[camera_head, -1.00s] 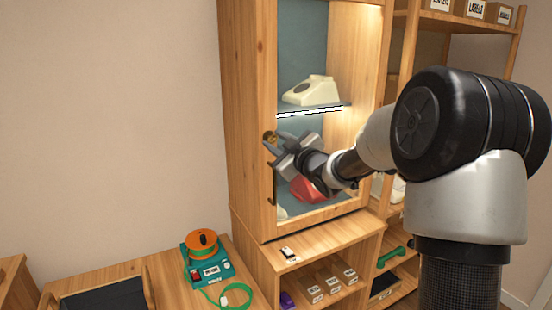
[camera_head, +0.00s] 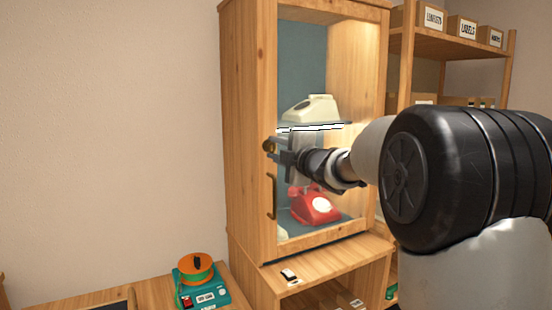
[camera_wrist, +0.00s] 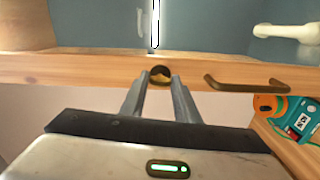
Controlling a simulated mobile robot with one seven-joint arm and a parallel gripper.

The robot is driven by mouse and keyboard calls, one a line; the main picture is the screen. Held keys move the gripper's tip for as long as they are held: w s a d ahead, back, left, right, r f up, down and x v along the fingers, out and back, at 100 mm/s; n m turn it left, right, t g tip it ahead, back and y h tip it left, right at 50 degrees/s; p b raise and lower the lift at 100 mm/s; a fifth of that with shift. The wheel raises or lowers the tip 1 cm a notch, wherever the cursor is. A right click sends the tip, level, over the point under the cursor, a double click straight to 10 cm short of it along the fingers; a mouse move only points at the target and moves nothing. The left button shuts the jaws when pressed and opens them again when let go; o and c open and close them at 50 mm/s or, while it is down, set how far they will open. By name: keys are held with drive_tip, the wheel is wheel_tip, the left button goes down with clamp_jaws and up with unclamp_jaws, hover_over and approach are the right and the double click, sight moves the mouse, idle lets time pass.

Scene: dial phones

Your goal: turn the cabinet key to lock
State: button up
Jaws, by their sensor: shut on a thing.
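The wooden display cabinet (camera_head: 250,130) stands in the middle of the head view with its glazed door closed. The key (camera_wrist: 160,76) shows in the wrist view as a brass-coloured piece at a dark round lock on the door frame (camera_wrist: 70,68). My gripper (camera_wrist: 158,82) is shut on the key, one finger on each side of it. In the head view my gripper (camera_head: 277,150) is at the left edge of the door, above the door handle (camera_head: 271,197). The fingers partly hide the key, and its exact angle is hard to tell.
A cream phone (camera_head: 312,108) stands on the glass shelf and a red phone (camera_head: 314,207) below it, behind the door. A teal device with an orange spool (camera_head: 200,280) sits on the lower left bench. Shelving with label boxes (camera_head: 462,28) stands to the right.

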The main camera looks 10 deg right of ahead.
drive_tip(key=shift+n+b, duration=0.4)
drive_tip(key=shift+n, duration=0.3)
drive_tip(key=o, duration=1)
drive_tip(key=shift+o, duration=0.2)
drive_tip(key=p+v, duration=0.1)
drive_tip(key=v, duration=1.6)
drive_tip(key=shift+s+p, duration=0.2)
drive_tip(key=shift+p, duration=0.15)
drive_tip(key=shift+r, duration=0.1)
